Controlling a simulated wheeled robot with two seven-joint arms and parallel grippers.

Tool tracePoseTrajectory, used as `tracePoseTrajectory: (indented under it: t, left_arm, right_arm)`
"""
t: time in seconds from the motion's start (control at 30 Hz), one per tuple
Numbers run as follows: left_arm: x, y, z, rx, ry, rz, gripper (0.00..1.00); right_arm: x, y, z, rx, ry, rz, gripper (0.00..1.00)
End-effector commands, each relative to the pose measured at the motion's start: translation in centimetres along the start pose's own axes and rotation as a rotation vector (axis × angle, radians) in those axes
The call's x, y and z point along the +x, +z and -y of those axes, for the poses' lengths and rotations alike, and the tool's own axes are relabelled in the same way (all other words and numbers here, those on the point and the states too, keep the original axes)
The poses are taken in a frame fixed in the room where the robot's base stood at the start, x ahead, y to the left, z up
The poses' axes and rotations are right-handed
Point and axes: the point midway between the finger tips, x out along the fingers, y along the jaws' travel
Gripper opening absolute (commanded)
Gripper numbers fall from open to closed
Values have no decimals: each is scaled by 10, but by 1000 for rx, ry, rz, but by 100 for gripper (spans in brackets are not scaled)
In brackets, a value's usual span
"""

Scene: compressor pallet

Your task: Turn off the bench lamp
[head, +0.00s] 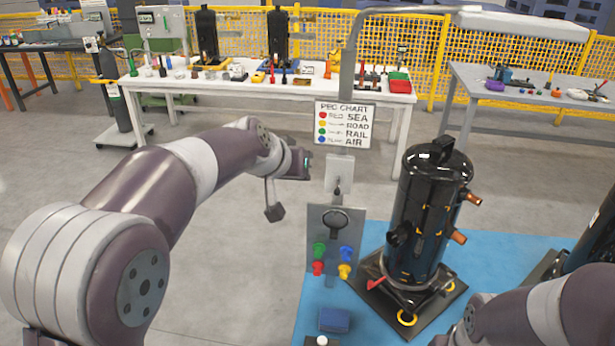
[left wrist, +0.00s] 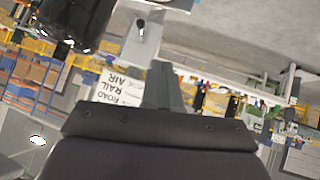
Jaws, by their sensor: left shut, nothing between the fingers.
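The bench lamp has a grey post and a long pale head (head: 525,24) at the top right of the head view. I cannot tell whether it is lit. A light switch box (head: 339,182) with a small dark toggle sits on the post below the peg chart. The box also shows near the top of the left wrist view (left wrist: 146,48). My left gripper (head: 307,164) is shut and empty, just left of the box, with a visible gap in the wrist view. Its closed fingers (left wrist: 162,75) point toward the box side. My right arm enters at lower right; its gripper is out of view.
A peg chart sign (head: 343,125) hangs just above the switch box. Below is a grey panel (head: 316,222) with coloured pegs. A black compressor (head: 432,215) stands right of the post on a blue mat (head: 375,322). Open floor lies left of the post.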

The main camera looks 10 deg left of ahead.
Motion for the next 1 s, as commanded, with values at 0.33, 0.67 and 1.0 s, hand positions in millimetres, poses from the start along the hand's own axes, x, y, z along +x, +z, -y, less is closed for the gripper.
tracePoseTrajectory:
  t: [0.33,0.67,1.0]
  left_arm:
    - [-53,16,1,0,0,-1,0]
    - [-58,18,0,0,1,2,0]
    - [-25,168,44,-91,-161,301,0]
  right_arm:
    - [17,2,0,1,0,0,43]
    - [17,2,0,0,0,0,43]
    - [17,2,0,0,0,0,43]
